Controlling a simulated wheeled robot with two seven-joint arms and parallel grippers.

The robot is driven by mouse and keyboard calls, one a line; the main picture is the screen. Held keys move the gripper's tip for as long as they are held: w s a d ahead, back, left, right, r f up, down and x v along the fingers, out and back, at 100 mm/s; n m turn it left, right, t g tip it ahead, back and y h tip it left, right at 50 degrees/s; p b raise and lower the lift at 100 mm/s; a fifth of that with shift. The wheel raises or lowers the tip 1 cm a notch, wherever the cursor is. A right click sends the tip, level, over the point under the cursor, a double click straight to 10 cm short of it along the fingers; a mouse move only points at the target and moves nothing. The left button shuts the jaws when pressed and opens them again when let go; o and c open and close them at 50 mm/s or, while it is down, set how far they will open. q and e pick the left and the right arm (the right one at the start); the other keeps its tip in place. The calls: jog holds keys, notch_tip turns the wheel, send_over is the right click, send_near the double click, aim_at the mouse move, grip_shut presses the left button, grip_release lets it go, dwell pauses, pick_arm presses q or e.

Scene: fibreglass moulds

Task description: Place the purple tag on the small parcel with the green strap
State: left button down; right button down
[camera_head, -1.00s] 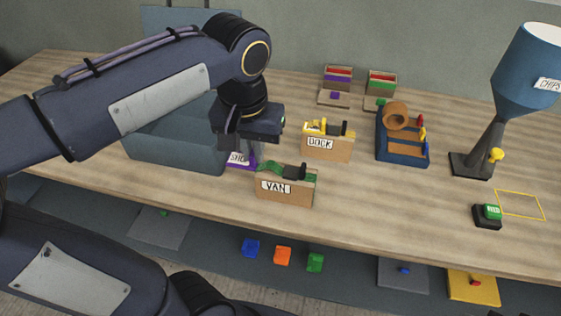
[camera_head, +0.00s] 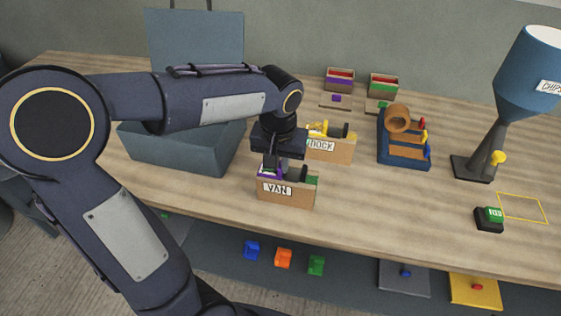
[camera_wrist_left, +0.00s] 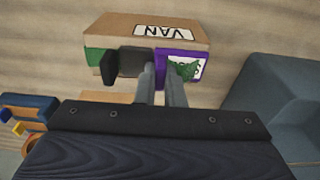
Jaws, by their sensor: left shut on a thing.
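The small cardboard parcel with the green strap (camera_head: 311,181) stands on the bench with its VAN label facing front. It also shows in the left wrist view (camera_wrist_left: 190,22), with a black buckle-like block on top. My left gripper (camera_head: 271,164) is shut on the purple tag (camera_wrist_left: 188,53), above the parcel's left end in the head view. The tag overlaps the parcel's top; whether it rests on it I cannot tell. The fingers partly hide the tag. A second parcel, labelled DOCK with a yellow strap (camera_head: 330,149), stands just behind. My right gripper is not in view.
A blue-grey open box (camera_head: 185,150) stands left, behind my arm. At the back are two small boxes (camera_head: 340,76) (camera_head: 383,84). A blue wooden rack (camera_head: 404,160), a blue CHIPS hopper (camera_head: 527,75) and a green button (camera_head: 490,217) stand right.

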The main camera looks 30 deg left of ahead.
aim_at(280, 169)
pick_arm(q)
jog(key=shift+f, duration=0.1)
jog(key=shift+f, duration=0.15)
jog(key=c, duration=1.5)
grip_release()
jog(key=shift+s+f, duration=0.1)
jog(key=shift+s, duration=0.05)
jog(key=shift+r, duration=0.3)
notch_tip(280, 169, up, 11)
jog(key=p, duration=0.1)
jog(key=s+f+t+h, duration=0.1)
jog(key=s+f, duration=0.2)
jog(key=s, duration=0.2)
jog(key=s+d+f+t+h, duration=0.1)
jog(key=s+f, duration=0.2)
jog(key=s, duration=0.3)
jog(key=s+d+f+m+t+h, duration=0.1)
jog(key=s+f+t+h, duration=0.1)
jog(key=s, duration=0.4)
jog(key=shift+f, duration=0.55)
